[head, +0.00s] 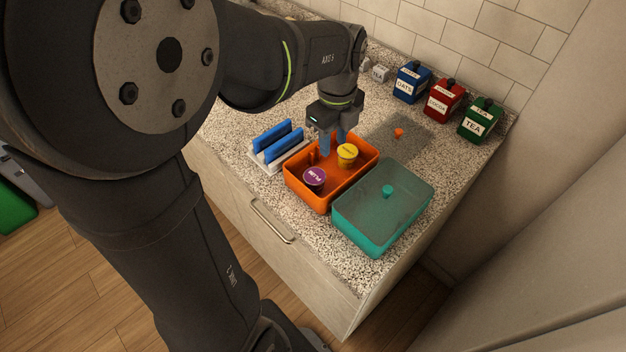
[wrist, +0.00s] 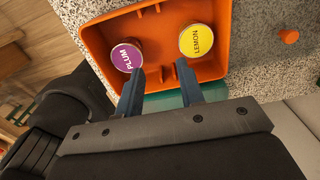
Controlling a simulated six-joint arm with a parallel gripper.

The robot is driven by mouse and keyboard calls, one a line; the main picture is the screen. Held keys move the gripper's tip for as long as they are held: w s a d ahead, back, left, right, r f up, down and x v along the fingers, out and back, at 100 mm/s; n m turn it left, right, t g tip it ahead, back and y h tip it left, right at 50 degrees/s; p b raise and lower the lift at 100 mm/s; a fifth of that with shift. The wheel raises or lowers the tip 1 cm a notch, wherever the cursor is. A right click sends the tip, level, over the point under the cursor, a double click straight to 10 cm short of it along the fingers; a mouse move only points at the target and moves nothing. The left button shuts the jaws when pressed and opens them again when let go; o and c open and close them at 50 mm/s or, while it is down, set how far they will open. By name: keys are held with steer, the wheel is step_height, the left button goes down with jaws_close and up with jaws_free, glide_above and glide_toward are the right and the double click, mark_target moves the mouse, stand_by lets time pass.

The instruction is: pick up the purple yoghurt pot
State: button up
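The purple yoghurt pot (head: 314,177), its lid marked PLUM, stands upright in the orange tub (head: 324,205), toward its near left end. In the wrist view the purple pot (wrist: 126,56) is at the upper left. A yellow pot (head: 347,152) marked LEMON stands beside it in the same tub, apart from it. My gripper (head: 332,145) is above the far end of the tub, pointing down. In the wrist view my gripper (wrist: 159,70) is open, with nothing between its fingers. The purple pot lies just beyond the left fingertip in that view.
A teal lidded box (head: 375,225) stands right beside the orange tub. A white rack with blue panels (head: 277,141) is on the left. Blue (head: 411,82), red (head: 444,101) and green (head: 480,120) canisters line the wall. A small orange knob (head: 398,132) shows behind the tub.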

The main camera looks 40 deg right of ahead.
steer(key=shift+o, duration=0.3)
steer(key=o, duration=0.7)
step_height(320, 180, up, 4)
steer(key=n+h, duration=0.2)
steer(key=n, duration=0.6)
glide_above(314, 176)
steer(key=s+a+r+n+t+h, duration=0.1)
steer(key=a+r+n+h, duration=0.4)
steer(key=n, duration=0.7)
steer(key=d+f, duration=0.1)
steer(key=f, duration=0.3)
steer(key=d+f+y, duration=0.1)
steer(key=f, duration=0.3)
steer(key=w+d+f+y, duration=0.1)
steer(key=f, duration=0.3)
steer(key=shift+d, duration=0.2)
steer(key=shift+s+a+x, duration=0.1)
steer(key=shift+x, duration=1.2)
steer(key=shift+s+a+x, duration=0.1)
steer(key=shift+a+x, duration=0.05)
steer(key=shift+x, duration=1.1)
